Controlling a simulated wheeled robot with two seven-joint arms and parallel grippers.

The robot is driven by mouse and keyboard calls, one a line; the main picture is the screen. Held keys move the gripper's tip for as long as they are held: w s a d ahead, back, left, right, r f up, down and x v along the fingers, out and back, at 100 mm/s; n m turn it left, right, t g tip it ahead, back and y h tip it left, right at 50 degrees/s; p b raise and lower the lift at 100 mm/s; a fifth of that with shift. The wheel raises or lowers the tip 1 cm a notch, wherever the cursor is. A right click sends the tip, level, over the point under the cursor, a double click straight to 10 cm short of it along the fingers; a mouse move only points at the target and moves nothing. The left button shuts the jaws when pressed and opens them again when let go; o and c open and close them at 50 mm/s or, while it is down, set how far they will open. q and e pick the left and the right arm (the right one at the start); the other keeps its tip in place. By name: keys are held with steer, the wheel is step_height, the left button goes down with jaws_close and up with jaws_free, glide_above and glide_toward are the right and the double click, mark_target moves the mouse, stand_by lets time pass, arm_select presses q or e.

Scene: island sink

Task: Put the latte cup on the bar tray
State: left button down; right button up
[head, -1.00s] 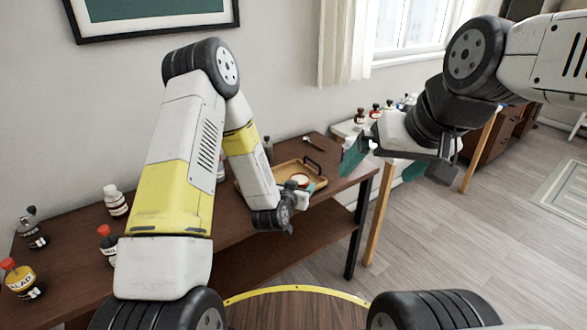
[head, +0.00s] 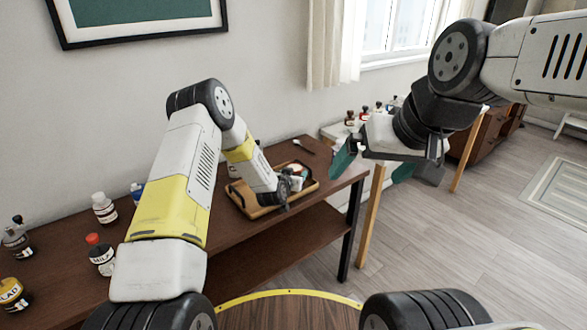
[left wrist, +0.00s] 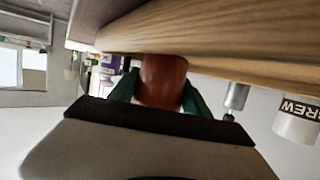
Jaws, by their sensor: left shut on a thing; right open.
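The latte cup (head: 299,169) is at the right part of the wooden bar tray (head: 247,206) on the dark table; its pale rim shows in the head view. My left gripper (head: 290,183) is shut on the cup and reaches over the tray. In the left wrist view the reddish-brown cup (left wrist: 162,80) sits between green fingers, close to a wooden edge (left wrist: 215,40) that looks like the tray's. I cannot tell whether the cup touches the tray floor. My right gripper (head: 376,158) is open and empty, in the air right of the table.
Bottles stand on the table's left: a white one (head: 104,208), a red-capped one (head: 100,255) and others. A spoon (head: 303,146) lies behind the tray. Several small bottles (head: 365,112) stand on a farther surface.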

arm_select(q)
steer(key=shift+f, duration=0.35)
steer(key=shift+f, duration=0.2)
steer(key=shift+c, duration=2.4)
jaws_free()
